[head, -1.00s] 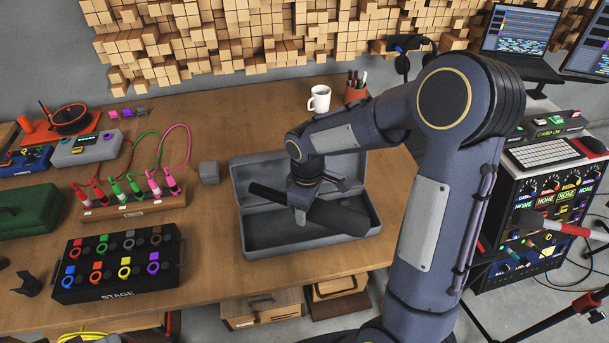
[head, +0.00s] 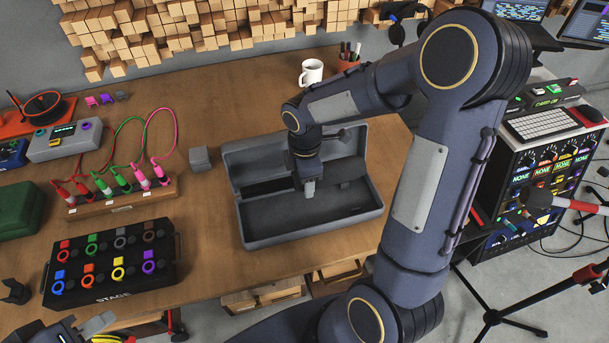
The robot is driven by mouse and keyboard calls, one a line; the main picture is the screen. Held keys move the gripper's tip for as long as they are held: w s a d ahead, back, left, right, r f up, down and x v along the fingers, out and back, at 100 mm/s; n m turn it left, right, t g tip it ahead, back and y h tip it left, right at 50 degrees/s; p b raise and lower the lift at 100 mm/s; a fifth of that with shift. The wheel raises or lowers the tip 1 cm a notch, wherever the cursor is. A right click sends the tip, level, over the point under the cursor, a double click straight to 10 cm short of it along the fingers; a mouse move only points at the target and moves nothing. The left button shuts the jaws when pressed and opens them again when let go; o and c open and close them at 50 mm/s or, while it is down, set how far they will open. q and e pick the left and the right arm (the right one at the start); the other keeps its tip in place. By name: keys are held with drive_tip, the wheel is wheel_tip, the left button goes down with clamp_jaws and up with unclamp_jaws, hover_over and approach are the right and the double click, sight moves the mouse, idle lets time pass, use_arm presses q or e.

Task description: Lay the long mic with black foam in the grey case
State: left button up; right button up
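The open grey case (head: 315,222) lies on the workbench, its lid tilted back. My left gripper (head: 98,323) shows at the bottom left edge, mostly cut off, apart from the case.
A black stage box (head: 110,262) and a wooden plug block (head: 122,200) stand left of the case. A small grey block (head: 200,158) is near its left rear corner. A white mug (head: 312,72) and pen cup (head: 349,62) stand behind. Bare bench lies around the case.

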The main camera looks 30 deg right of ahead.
sight(305, 209)
drive_tip(key=shift+f+b, duration=4.25)
drive_tip(key=shift+f, duration=1.3)
drive_tip(key=o, duration=1.2)
drive_tip(key=shift+r+p, duration=0.45)
drive_tip(key=shift+r, duration=3.5)
drive_tip(key=s+a+r+m+t+y, duration=0.1)
drive_tip(key=s+r+m+t, duration=0.1)
drive_tip(key=s+m, duration=0.3)
drive_tip(key=s+a+r+m+t+y+p, duration=0.1)
drive_tip(key=s+r+m, duration=0.4)
drive_tip(key=s+m, duration=0.1)
drive_tip(key=s+a+r+m+t+y+p, duration=0.1)
drive_tip(key=s+a+r+m+t, duration=0.1)
drive_tip(key=s+m, duration=0.4)
drive_tip(key=shift+a+r+t+y, duration=0.1)
drive_tip(key=shift+r+t+y, duration=0.25)
drive_tip(key=shift+r, duration=0.35)
